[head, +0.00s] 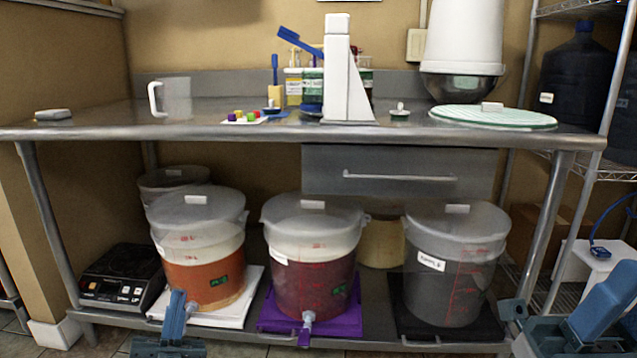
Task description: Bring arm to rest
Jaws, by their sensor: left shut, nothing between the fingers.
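My left gripper (175,308) is at the bottom left, pointing up, with its fingers shut and nothing between them. In the picture it overlaps the white mat under the orange-filled bucket (202,262); I cannot tell whether it touches anything there. Blue and dark links of my right arm (606,303) show at the lower right edge, in front of the table's right leg. The fingers of my right gripper cannot be made out.
On the lower shelf stand a red-filled bucket (310,259) on a purple mat and a grey bucket (452,272) on a black mat. A black scale (122,276) is at left. The steel table (240,132) holds a jug (176,98), a white tower and a green-white lid (493,117).

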